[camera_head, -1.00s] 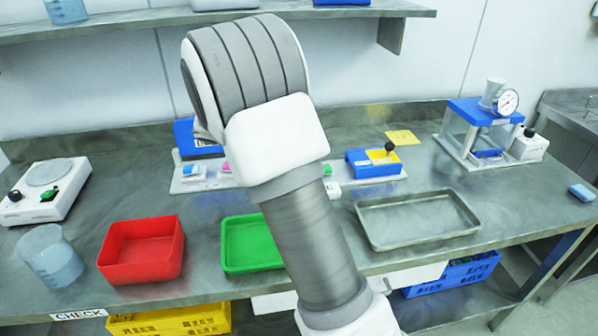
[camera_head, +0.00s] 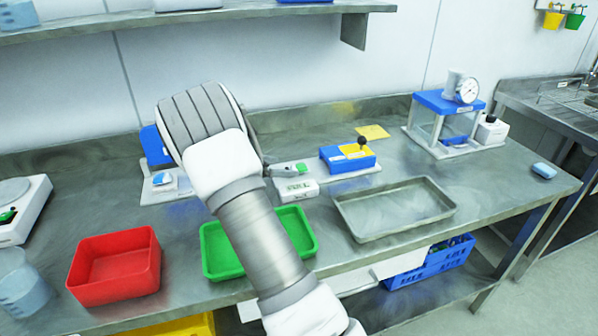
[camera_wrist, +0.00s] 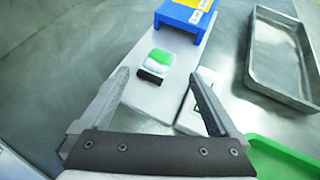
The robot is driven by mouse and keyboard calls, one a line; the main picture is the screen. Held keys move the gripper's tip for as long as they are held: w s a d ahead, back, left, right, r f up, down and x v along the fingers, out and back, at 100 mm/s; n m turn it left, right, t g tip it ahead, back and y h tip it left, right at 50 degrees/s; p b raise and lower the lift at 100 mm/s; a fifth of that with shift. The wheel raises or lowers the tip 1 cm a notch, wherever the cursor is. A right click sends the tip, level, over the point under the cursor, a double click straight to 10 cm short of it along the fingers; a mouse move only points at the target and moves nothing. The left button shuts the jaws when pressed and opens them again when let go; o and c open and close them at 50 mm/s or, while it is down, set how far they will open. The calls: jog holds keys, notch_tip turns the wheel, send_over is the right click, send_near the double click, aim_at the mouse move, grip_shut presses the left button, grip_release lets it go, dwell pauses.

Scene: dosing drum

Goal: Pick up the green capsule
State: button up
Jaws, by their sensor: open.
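The green capsule (camera_wrist: 158,59), green on top with a white lower part, rests on a white board (camera_wrist: 163,91). In the wrist view it lies just beyond my fingertips, roughly between their lines, with a small black piece at its near side. In the head view the green capsule (camera_head: 301,168) shows just right of my arm. My gripper (camera_wrist: 160,76) is open and empty, its two fingers spread wide. In the head view my arm hides most of the gripper and part of the board.
A white device (camera_wrist: 190,108) lies close to my right finger. A blue block (camera_wrist: 186,14) stands beyond the capsule. A metal tray (camera_head: 395,235), a green tray (camera_head: 212,262) and a red bin (camera_head: 115,292) sit in front. A white-blue item (camera_head: 164,182) lies left of my arm.

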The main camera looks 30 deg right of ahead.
aim_at(297, 167)
jog(key=shift+b+x, duration=0.45)
jog(key=shift+x, duration=2.7)
